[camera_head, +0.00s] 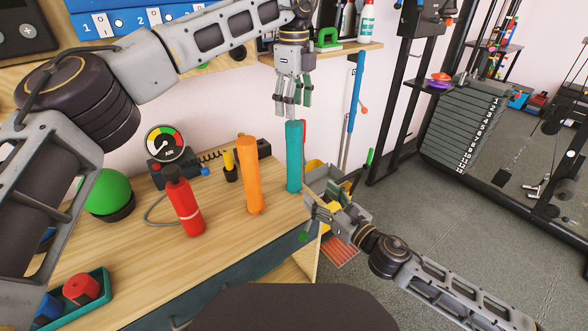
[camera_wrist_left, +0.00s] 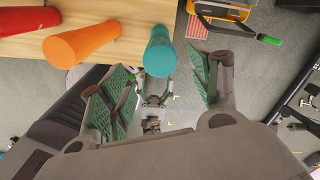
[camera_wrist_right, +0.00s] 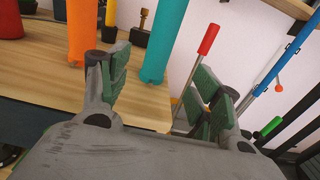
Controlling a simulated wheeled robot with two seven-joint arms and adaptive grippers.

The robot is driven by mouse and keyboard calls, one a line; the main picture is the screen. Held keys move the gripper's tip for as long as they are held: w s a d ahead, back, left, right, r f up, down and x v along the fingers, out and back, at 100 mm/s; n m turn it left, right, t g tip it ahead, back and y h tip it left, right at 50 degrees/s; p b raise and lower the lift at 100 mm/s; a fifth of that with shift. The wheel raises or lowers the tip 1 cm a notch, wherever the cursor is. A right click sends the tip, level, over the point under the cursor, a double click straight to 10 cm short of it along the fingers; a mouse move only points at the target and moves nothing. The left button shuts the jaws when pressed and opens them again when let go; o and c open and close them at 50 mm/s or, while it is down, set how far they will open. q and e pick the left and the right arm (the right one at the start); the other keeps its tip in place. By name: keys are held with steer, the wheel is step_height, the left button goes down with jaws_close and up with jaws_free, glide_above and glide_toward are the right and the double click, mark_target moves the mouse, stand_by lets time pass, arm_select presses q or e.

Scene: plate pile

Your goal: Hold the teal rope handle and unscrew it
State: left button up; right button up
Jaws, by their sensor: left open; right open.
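The teal handle (camera_head: 294,157) is a plain upright cylinder at the right edge of the wooden tabletop; no rope texture can be made out. My left gripper (camera_head: 291,103) is above it, pointing down, fingers spread. In the left wrist view the handle's top (camera_wrist_left: 159,60) shows between the fingers, beyond their tips. My right gripper (camera_head: 311,214) is low at the table's corner, near the handle's base, fingers apart. In the right wrist view the handle (camera_wrist_right: 165,42) stands ahead, between the spread fingers in the picture. Neither gripper appears to hold anything.
An orange cylinder (camera_head: 249,175) and a red bottle (camera_head: 184,205) stand left of the handle on the table (camera_head: 150,262). A gauge (camera_head: 165,144) stands behind. A red-gripped pole (camera_wrist_right: 208,40) leans near the wall. Open floor (camera_head: 420,225) lies right of the table.

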mark_target(299, 176)
steer(key=shift+x, duration=6.7)
jaws_close()
